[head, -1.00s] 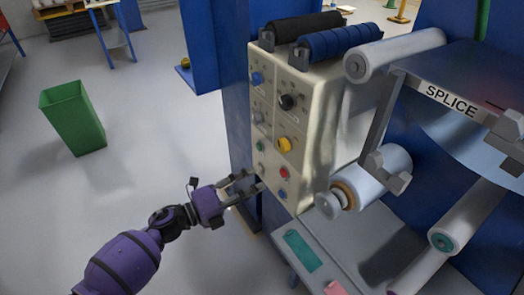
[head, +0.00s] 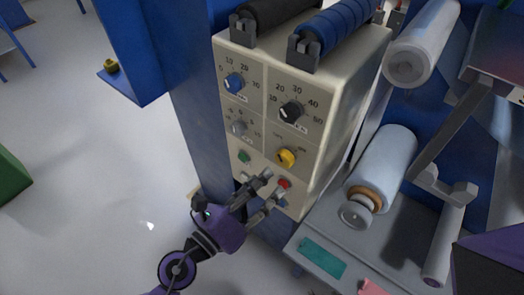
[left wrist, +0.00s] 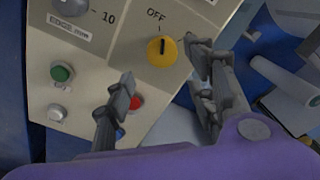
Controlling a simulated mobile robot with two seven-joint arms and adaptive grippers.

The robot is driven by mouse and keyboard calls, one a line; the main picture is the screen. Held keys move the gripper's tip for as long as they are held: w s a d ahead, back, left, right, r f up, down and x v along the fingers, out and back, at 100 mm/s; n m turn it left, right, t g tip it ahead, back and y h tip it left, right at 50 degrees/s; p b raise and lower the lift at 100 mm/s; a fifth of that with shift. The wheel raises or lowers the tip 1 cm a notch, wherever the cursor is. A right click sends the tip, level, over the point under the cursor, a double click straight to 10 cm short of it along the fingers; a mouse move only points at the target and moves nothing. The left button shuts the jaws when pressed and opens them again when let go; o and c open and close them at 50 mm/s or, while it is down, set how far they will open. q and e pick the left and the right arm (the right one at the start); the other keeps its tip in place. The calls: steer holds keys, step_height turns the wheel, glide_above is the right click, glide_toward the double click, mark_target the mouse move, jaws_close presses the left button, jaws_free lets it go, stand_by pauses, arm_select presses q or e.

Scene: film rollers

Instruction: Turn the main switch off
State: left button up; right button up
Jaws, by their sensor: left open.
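The yellow rotary switch (head: 286,157) is on the lower right of the cream control panel (head: 262,140). The mark points roughly upward. My left gripper (head: 268,186) is open and empty, below the switch in the head view, in front of the lower buttons. In the left wrist view its fingers (left wrist: 160,64) spread on either side below the switch; contact is not visible. My right gripper is not in view.
A red button (head: 284,183) sits just under the switch, partly behind a finger in the left wrist view. A green button (head: 244,157) and blue, black and grey knobs share the panel. Rollers (head: 380,170) and a grey shelf (head: 345,240) stand to the right.

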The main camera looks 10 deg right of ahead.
mark_target(280, 162)
arm_select(q)
steer(key=p+x, duration=0.1)
steer(key=x, duration=0.5)
steer(key=shift+w+d+r, duration=0.1)
steer(key=shift+w+r, duration=0.1)
steer(key=shift+w+d+f, duration=0.1)
steer(key=shift+w+d, duration=0.35)
steer(key=shift+d, duration=0.1)
